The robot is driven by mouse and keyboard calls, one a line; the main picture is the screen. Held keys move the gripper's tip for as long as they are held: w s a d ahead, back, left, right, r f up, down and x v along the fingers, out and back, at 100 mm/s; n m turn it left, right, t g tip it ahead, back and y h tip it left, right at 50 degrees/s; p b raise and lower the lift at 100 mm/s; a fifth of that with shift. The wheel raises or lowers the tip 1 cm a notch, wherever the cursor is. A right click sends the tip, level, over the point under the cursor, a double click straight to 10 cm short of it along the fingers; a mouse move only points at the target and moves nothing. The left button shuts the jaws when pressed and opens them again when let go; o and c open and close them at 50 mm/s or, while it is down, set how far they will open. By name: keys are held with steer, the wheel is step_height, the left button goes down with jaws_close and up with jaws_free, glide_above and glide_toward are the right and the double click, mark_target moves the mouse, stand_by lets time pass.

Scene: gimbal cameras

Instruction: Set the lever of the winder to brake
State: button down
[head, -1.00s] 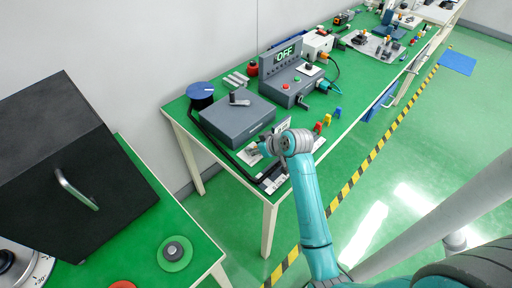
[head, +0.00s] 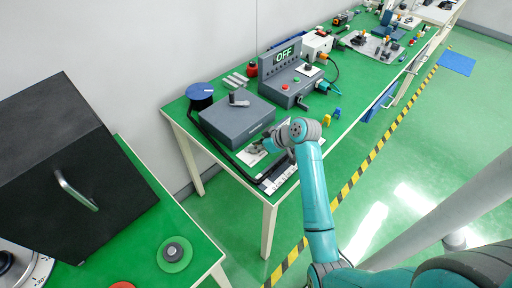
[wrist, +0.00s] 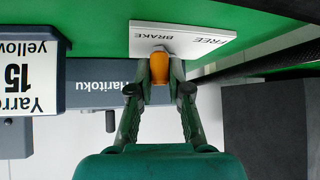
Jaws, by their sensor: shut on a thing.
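The lever's orange knob (wrist: 159,68) is between the two fingers of my gripper (wrist: 159,88) in the wrist view, which looks upside down. The fingers are shut on it. Behind the knob is a white plate (wrist: 190,42) lettered FREE and BRAKE; the knob is at the BRAKE end. In the head view my gripper (head: 266,143) is at the front of the grey box (head: 238,122), above the white plate (head: 251,157). The knob is hidden there.
A blue spool (head: 200,93) stands behind the grey box. A control box with an OFF display (head: 286,54) stands to the right. In the wrist view a label reading Yarrow yellow 15 (wrist: 29,78) is at left. A black cabinet (head: 75,180) stands at far left.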

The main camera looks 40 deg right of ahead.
stand_by(0.3)
steer(key=c, duration=1.1)
jaws_free()
steer(key=v, duration=1.2)
steer(key=shift+d, duration=0.2)
